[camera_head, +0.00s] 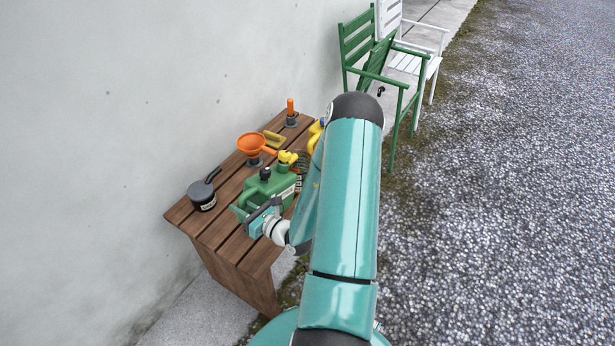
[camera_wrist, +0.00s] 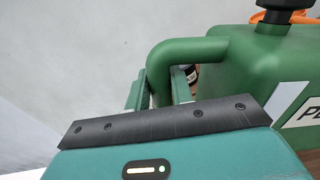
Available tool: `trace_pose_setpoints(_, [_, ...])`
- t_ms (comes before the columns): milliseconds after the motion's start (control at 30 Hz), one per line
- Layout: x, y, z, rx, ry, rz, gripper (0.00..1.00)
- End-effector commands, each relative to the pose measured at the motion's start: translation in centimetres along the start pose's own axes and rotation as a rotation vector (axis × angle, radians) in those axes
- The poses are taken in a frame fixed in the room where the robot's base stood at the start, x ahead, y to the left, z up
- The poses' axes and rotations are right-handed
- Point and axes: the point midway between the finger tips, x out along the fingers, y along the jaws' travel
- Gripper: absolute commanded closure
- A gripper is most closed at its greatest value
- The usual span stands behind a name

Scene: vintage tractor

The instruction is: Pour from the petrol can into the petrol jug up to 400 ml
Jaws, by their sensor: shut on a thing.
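The green petrol can (camera_head: 273,186) stands on the wooden table with a white label, a dark cap and a yellow spout end near it. My gripper (camera_head: 244,212) is at the near left side of the can. In the wrist view my gripper (camera_wrist: 162,88) is shut on the can's green handle (camera_wrist: 190,50). The can body (camera_wrist: 270,75) fills the right of that view, with part of its label and a black cap showing. My arm hides part of the table's right side. I cannot make out the petrol jug for certain.
The slatted wooden table (camera_head: 215,232) stands by a pale wall. On it are a dark lidded pot (camera_head: 202,196), an orange funnel (camera_head: 251,143), an orange-handled tool (camera_head: 291,112) and a yellow item (camera_head: 315,132) partly behind my arm. A green chair (camera_head: 385,75) and a white chair (camera_head: 425,62) stand beyond. Gravel lies right.

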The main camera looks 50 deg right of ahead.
Motion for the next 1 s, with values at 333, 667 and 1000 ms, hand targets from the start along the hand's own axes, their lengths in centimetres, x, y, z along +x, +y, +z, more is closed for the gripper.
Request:
trace_pose_setpoints(333, [0.0,0.1,0.9,0.022,-0.002,0.001,1.00])
trace_pose_setpoints(667, [0.0,0.2,1.3,0.036,-0.002,0.001,1.00])
trace_pose_setpoints(1000, [0.0,0.2,1.6,0.041,-0.002,0.002,1.00])
